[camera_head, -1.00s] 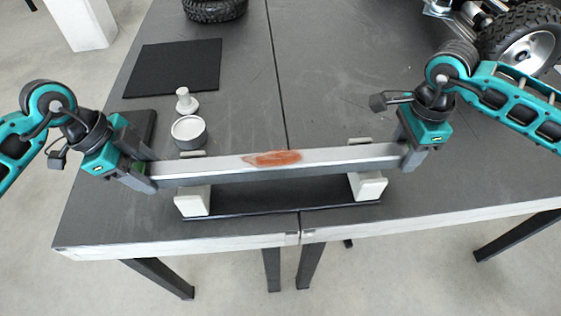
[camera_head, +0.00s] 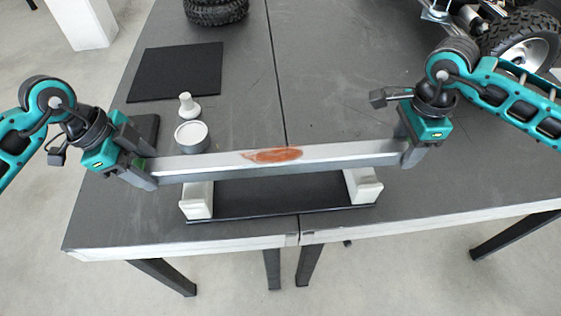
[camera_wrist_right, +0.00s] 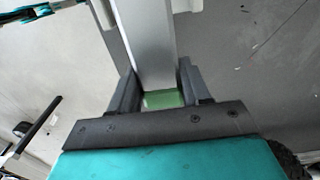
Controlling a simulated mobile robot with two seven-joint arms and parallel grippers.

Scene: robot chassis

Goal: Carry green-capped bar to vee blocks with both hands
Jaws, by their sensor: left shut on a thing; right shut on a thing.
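A long grey metal bar (camera_head: 215,167) with a rusty orange patch on its top is held level between my two grippers. My left gripper (camera_head: 146,175) is shut on its left end and my right gripper (camera_head: 408,155) on its right end. In the right wrist view, the bar (camera_wrist_right: 151,45) runs between the fingers of my right gripper (camera_wrist_right: 156,88), and a green cap (camera_wrist_right: 163,98) shows at its end. Two white vee blocks (camera_head: 197,202) (camera_head: 363,187) stand on a dark base plate (camera_head: 285,199) below the bar. The bar hides their tops, so contact cannot be told.
A white round tin (camera_head: 192,137) and a small white knobbed piece (camera_head: 188,106) stand behind the bar's left half. A black mat (camera_head: 175,72) and tyres (camera_head: 215,10) lie farther back. A wheeled chassis (camera_head: 515,40) is at back right. The table's front edge (camera_head: 180,248) is close to the blocks.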

